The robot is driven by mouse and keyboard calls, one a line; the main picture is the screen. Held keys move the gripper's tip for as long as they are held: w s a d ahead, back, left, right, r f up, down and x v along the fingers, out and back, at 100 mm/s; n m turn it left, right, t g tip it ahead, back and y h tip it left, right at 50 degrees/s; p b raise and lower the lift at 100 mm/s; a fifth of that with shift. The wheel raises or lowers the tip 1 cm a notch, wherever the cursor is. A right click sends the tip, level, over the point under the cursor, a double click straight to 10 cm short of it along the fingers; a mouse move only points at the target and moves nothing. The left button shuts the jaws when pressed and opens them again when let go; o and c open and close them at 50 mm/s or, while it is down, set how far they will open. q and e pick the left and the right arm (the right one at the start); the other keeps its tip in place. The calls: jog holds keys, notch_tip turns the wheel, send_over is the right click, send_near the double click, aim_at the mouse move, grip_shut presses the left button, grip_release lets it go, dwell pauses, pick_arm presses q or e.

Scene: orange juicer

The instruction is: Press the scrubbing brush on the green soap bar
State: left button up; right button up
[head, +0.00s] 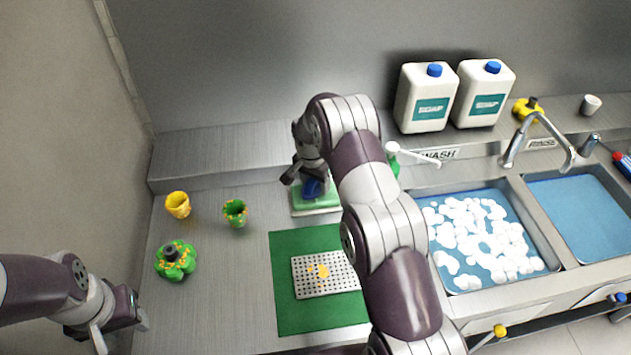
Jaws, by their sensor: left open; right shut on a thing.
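The green soap bar (328,202) lies on a pale tray at the back of the counter, partly hidden by my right arm. My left gripper (143,312) is open and empty at the lower left, away from the soap.
A perforated plate (312,284) with orange bits lies on a green mat (290,322). A sudsy wash basin (535,262), a faucet (512,148) and soap jugs (428,97) are at right.

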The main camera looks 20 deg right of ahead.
jog(key=shift+f, duration=0.1)
jog(key=shift+r+p, duration=1.95)
jog(key=shift+r, duration=1.6)
